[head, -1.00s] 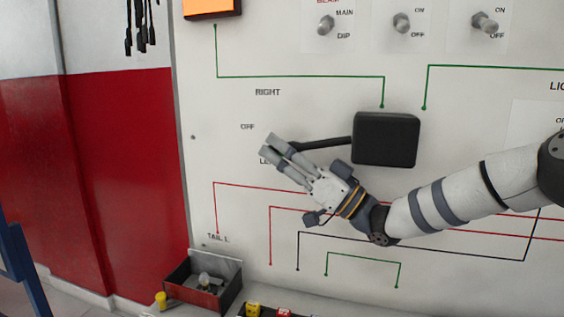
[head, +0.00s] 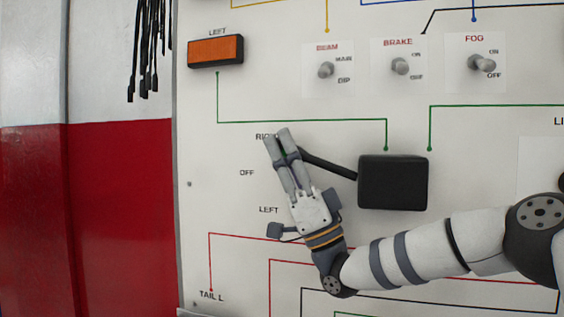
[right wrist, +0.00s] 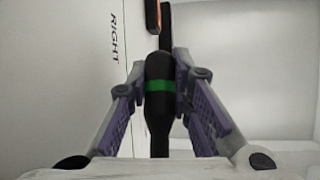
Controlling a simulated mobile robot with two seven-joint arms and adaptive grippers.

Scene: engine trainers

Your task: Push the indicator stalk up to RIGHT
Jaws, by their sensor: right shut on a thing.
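The indicator stalk (head: 330,164) is a black lever coming out of the left side of a black box (head: 393,183) on the white panel. It tilts up to the left, its tip by the RIGHT label. My right gripper (head: 277,143) is shut on the stalk's end, and its fingers cover part of the RIGHT label. In the right wrist view the stalk (right wrist: 158,110), with a green band, sits between my right gripper's two finger pads (right wrist: 160,88). The OFF and LEFT labels are clear of the stalk. My left gripper is not in view.
An orange lamp (head: 216,51) marked LEFT is at the upper left of the panel. The BEAM (head: 326,70), BRAKE (head: 401,66) and FOG (head: 481,63) toggle switches are above the box. Black cables (head: 150,50) hang at the upper left.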

